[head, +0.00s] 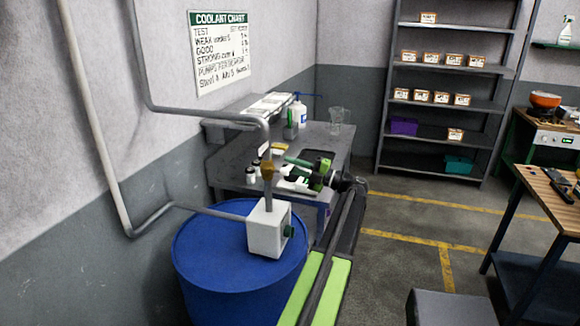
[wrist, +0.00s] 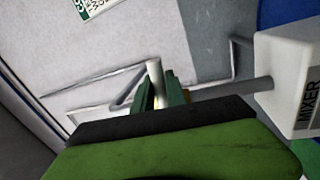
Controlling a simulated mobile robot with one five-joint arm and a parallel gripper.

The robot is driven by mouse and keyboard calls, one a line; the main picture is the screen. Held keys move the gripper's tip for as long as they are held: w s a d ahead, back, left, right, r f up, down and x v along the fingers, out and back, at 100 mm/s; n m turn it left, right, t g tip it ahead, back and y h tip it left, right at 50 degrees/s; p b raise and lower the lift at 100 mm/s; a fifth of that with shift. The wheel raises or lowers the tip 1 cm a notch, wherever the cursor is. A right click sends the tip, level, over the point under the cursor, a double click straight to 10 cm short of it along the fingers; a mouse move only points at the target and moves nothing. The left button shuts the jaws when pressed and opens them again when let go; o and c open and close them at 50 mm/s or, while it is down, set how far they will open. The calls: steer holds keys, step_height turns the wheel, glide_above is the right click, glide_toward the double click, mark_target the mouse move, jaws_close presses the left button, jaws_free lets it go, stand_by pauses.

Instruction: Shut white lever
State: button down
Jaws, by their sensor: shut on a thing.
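The white lever (wrist: 154,76) shows in the wrist view as a short pale bar between my gripper's green fingers. My gripper (wrist: 158,96) is shut on it. In the head view my gripper (head: 290,168) is beside the brass-coloured valve (head: 267,171) on the grey vertical pipe, just right of it. The fingers hide most of the lever there, and I cannot tell its exact angle. The valve is mostly hidden behind the fingers in the wrist view. The pipe runs down into the white mixer box (head: 268,228), whose side shows at the right in the wrist view (wrist: 293,75).
The mixer box stands on a blue drum (head: 215,275). Behind my gripper is a grey bench (head: 315,140) with bottles and a clear jug (head: 337,120).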

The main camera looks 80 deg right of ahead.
steer(key=shift+a, duration=0.1)
steer(key=c, duration=1.3)
jaws_free()
steer(key=shift+c, duration=0.2)
steer(key=shift+s, duration=0.15)
steer(key=b+v, duration=0.3)
steer(key=v, duration=1.4)
steer(key=shift+s+f, duration=0.1)
